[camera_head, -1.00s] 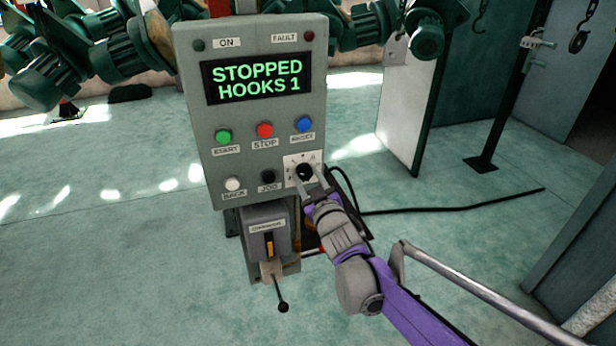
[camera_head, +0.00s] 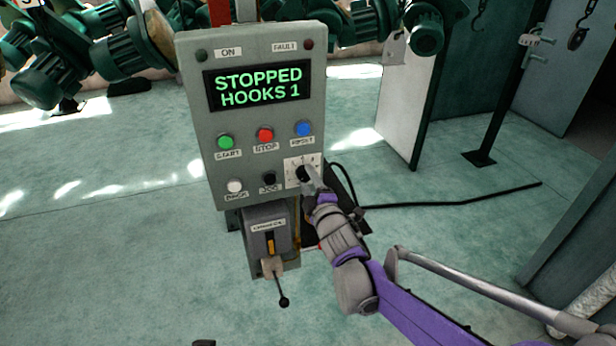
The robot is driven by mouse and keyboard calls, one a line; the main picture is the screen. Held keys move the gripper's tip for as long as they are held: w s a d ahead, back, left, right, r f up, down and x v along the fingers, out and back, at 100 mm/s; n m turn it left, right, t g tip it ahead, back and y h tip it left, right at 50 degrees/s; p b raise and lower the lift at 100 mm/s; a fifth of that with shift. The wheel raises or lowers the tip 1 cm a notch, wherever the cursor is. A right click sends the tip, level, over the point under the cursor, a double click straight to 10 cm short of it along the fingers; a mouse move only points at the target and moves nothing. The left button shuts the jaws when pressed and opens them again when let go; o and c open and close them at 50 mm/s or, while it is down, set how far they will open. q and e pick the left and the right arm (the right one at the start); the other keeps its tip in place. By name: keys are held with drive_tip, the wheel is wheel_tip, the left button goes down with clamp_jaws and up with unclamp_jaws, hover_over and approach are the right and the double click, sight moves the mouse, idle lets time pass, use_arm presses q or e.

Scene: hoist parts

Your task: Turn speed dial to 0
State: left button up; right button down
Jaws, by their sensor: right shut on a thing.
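The speed dial (camera_head: 302,173) is a black knob on a white scale plate (camera_head: 290,163) at the lower right of the grey control panel (camera_head: 213,122). The scale marks are too small to read, and I cannot tell where the knob points. My right gripper (camera_head: 307,176) comes in from the lower right and is shut on the dial; its fingers hide part of the knob. The panel display (camera_head: 257,84) reads "STOPPED HOOKS 1".
Green start (camera_head: 225,142), red stop (camera_head: 265,135) and blue reset (camera_head: 303,129) buttons sit above the dial. A black jog button (camera_head: 269,178) is close on its left. A lever (camera_head: 282,287) hangs below. A black cable (camera_head: 455,204) lies on the floor.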

drive_tip(key=shift+n, duration=0.8)
drive_tip(key=shift+p, duration=0.3)
drive_tip(key=shift+c, duration=1.7)
unclamp_jaws()
drive_tip(key=b+v, duration=0.1)
drive_tip(key=v, duration=0.9)
drive_tip(key=shift+s+d, duration=0.15)
drive_tip(key=shift+s, duration=0.25)
drive_tip(key=shift+r, duration=0.1)
